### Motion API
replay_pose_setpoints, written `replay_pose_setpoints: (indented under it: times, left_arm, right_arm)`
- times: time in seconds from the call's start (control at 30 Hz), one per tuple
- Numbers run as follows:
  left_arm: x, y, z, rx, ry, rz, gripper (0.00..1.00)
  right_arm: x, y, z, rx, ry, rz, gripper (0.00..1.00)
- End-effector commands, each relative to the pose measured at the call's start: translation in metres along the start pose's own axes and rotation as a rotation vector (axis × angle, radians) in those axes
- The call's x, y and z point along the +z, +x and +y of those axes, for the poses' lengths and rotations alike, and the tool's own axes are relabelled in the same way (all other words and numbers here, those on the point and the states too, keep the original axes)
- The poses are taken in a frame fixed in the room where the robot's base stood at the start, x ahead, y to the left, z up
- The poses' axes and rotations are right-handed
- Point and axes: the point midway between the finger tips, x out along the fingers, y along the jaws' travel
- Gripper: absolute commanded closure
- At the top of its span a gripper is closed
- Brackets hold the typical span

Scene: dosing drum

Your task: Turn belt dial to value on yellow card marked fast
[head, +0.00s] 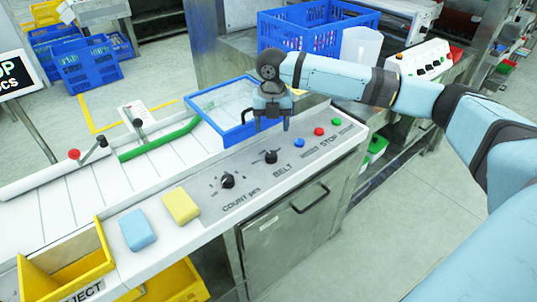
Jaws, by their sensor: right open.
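The belt dial (271,157) is a small black knob on the grey control panel (238,199), with the word BELT printed beside it. My right gripper (271,124) points down, open and empty, above and behind the belt dial, apart from it in the picture. A yellow padlike piece (181,205) lies on the white surface next to a light blue one (137,230). I see no readable writing on it and cannot tell whether it is the card marked fast. My left gripper is out of view.
A second black knob (227,180), labelled COUNT, sits left of the belt dial. Blue, red and green buttons (319,131) line the panel's right. A blue-framed clear tray (208,101) stands behind. A yellow reject bin (62,268) is at lower left.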

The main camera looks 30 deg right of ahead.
Motion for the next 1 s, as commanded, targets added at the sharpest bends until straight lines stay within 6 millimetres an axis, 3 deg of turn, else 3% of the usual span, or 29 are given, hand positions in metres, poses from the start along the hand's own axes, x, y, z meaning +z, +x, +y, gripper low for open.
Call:
replay_pose_setpoints:
  times: [0.2, 0.43, 0.63, 0.93, 1.0]
  left_arm:
    - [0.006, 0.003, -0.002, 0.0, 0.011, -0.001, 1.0]
    - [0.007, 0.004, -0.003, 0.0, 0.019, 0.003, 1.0]
    - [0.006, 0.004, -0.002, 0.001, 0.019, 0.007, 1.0]
    - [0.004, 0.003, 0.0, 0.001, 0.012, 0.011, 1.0]
    - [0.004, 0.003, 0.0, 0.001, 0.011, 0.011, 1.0]
  right_arm:
    - [-0.001, 0.051, 0.0, -0.002, 0.001, 0.002, 0.36]
    - [0.0, 0.09, 0.0, 0.0, 0.001, 0.0, 0.36]
    - [0.0, 0.106, 0.001, 0.001, 0.001, -0.001, 0.36]
    - [0.0, 0.108, 0.001, 0.001, 0.001, -0.001, 0.36]
    - [0.0, 0.108, 0.001, 0.001, 0.001, -0.001, 0.49]
